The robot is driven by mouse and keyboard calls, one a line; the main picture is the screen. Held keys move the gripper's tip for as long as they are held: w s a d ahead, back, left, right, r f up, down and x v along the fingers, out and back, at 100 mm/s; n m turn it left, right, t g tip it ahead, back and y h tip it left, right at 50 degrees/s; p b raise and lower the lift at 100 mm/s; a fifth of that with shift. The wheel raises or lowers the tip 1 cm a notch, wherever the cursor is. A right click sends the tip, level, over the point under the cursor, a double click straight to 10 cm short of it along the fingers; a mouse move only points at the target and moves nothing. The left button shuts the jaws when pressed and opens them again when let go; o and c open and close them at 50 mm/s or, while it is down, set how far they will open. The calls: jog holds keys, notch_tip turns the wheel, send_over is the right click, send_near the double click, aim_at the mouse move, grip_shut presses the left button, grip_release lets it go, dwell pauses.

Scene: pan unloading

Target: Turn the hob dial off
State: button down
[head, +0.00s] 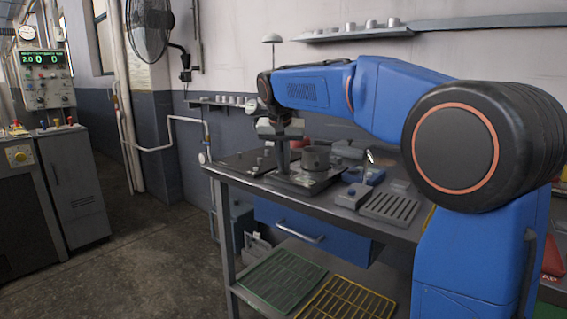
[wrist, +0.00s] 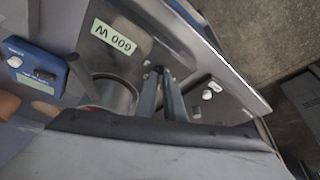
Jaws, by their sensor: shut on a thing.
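The hob (head: 306,187) is a flat plate on the bench, with a grey pot (head: 316,157) standing on it. In the wrist view, the hob's metal front (wrist: 155,32) carries a "600 W" label, and the pot (wrist: 112,92) is beside my fingers. My gripper (head: 283,171) reaches down at the hob's front left. In the wrist view, my gripper's fingertips (wrist: 158,71) are close together on the hob dial, which they almost wholly hide. The dial's pointer setting cannot be read.
A dark plate with small pegs (head: 258,163) lies left of the hob. Green (head: 283,279) and yellow (head: 345,300) racks lie below the bench. The floor at left is clear.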

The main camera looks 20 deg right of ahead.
jog(key=shift+n, duration=0.3)
jog(key=n, duration=0.1)
jog(key=n+y, duration=0.1)
jog(key=n, duration=0.1)
jog(key=n+y, duration=0.1)
jog(key=n, duration=0.1)
jog(key=shift+d, duration=0.35)
jog(key=n+y, duration=0.1)
jog(key=n, duration=0.2)
jog(key=n+y, duration=0.1)
jog(key=n, duration=0.2)
jog(key=shift+d+f+g, duration=0.1)
jog(key=shift+d+g, duration=0.1)
jog(key=shift+g, duration=0.1)
jog(key=shift+n, duration=0.3)
jog(key=c, duration=1.9)
grip_release()
jog(key=shift+w, duration=0.1)
jog(key=shift+o, duration=0.2)
jog(key=v, duration=1.7)
jog(key=shift+d, duration=0.4)
